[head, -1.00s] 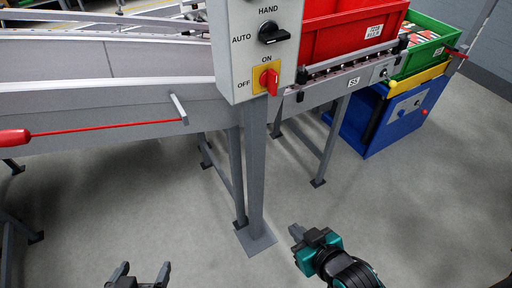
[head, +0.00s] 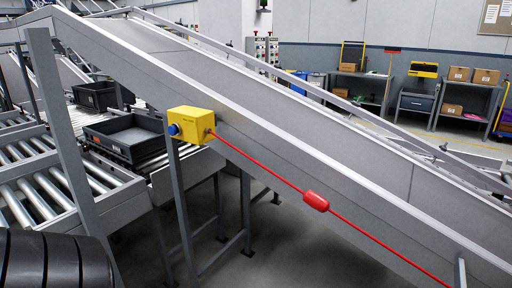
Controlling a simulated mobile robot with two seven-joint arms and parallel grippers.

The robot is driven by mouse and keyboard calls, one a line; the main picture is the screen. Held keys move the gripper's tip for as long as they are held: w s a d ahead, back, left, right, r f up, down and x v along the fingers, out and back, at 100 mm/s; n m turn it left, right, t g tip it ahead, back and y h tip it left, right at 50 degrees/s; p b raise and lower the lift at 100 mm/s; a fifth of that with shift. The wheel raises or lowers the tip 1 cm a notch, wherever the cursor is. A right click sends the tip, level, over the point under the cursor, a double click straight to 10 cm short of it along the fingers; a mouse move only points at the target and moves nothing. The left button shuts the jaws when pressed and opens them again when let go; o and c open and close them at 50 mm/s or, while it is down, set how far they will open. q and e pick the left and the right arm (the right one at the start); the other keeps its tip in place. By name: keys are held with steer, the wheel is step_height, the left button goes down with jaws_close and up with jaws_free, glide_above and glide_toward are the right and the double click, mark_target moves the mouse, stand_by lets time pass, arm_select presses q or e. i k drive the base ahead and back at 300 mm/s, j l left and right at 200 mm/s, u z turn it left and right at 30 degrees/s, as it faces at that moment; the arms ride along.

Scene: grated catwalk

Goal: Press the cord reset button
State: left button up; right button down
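A yellow pull-cord switch box (head: 193,124) is mounted at the near side of the sloping grey conveyor, left of the middle in the head view. A round blue button (head: 174,129) sticks out of the box's left end. A red cord (head: 258,164) runs from the box's right end down to the lower right, with a red grip (head: 316,201) on it. Neither gripper is in view, and nothing touches the button.
The sloping conveyor (head: 330,150) fills the middle. Black trays (head: 104,94) sit on roller conveyors (head: 40,190) at left. Grey posts (head: 182,215) stand below the box. A dark ribbed link of mine covers the lower left corner. Benches with boxes (head: 470,85) stand far right.

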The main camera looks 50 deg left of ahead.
mark_target(172, 130)
steer(key=u, duration=1.8)
